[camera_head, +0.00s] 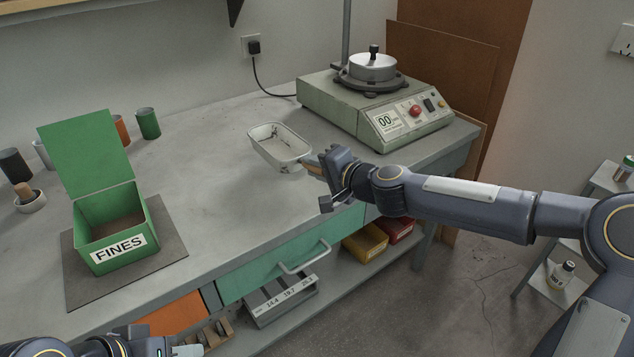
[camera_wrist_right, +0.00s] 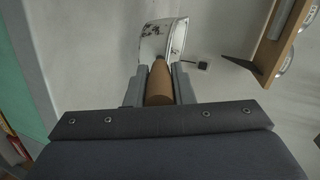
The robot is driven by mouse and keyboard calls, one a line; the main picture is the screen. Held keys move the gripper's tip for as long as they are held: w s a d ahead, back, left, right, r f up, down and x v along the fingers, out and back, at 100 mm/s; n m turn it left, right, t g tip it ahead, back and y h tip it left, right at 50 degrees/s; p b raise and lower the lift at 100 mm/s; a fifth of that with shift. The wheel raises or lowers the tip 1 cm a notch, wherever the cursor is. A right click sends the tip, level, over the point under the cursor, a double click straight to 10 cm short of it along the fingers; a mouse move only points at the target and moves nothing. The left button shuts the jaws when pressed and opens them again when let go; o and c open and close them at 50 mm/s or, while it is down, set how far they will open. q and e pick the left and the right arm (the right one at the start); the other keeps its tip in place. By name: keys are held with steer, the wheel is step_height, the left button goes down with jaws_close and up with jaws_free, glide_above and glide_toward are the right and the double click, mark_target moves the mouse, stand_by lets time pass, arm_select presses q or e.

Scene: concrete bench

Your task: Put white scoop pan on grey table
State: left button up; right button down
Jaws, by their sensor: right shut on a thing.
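The white scoop pan (camera_head: 281,146) is a shallow, oblong white pan with dark specks inside and a wooden handle. My right gripper (camera_head: 322,168) is shut on its handle, and the pan extends to the left of the gripper over the grey table (camera_head: 215,170). In the right wrist view the wooden handle (camera_wrist_right: 159,84) lies between the two fingers, with the pan (camera_wrist_right: 163,40) beyond. I cannot tell whether the pan touches the table top. My left gripper (camera_head: 180,351) is partly visible at the bottom left edge; its fingers are not clear.
An open green FINES box (camera_head: 112,240) stands on a dark mat at left. A green sieve shaker machine (camera_head: 380,110) stands at the back right. Small cups (camera_head: 148,123) stand along the wall. A green drawer (camera_head: 270,265) with a handle is below the table's front edge. The table's middle is clear.

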steer(key=shift+w+d+f+b, duration=0.1)
steer(key=shift+w+f+b, duration=0.15)
steer(key=shift+f, duration=0.75)
steer(key=shift+w+f+b, duration=0.15)
steer(key=shift+f+b, duration=0.2)
steer(key=shift+f, duration=0.7)
steer(key=shift+f+b, duration=0.15)
steer(key=shift+b, duration=0.15)
steer(key=c, duration=1.3)
jaws_free()
steer(key=shift+o, duration=0.2)
steer(key=shift+r, duration=0.2)
steer(key=shift+s+d+p, duration=0.15)
steer(key=shift+d+p, duration=0.05)
steer(key=shift+p, duration=0.1)
steer(key=v, duration=1.1)
steer(key=shift+s+d+r+b, duration=0.15)
steer(key=shift+s+b, duration=0.05)
steer(key=shift+b, duration=0.2)
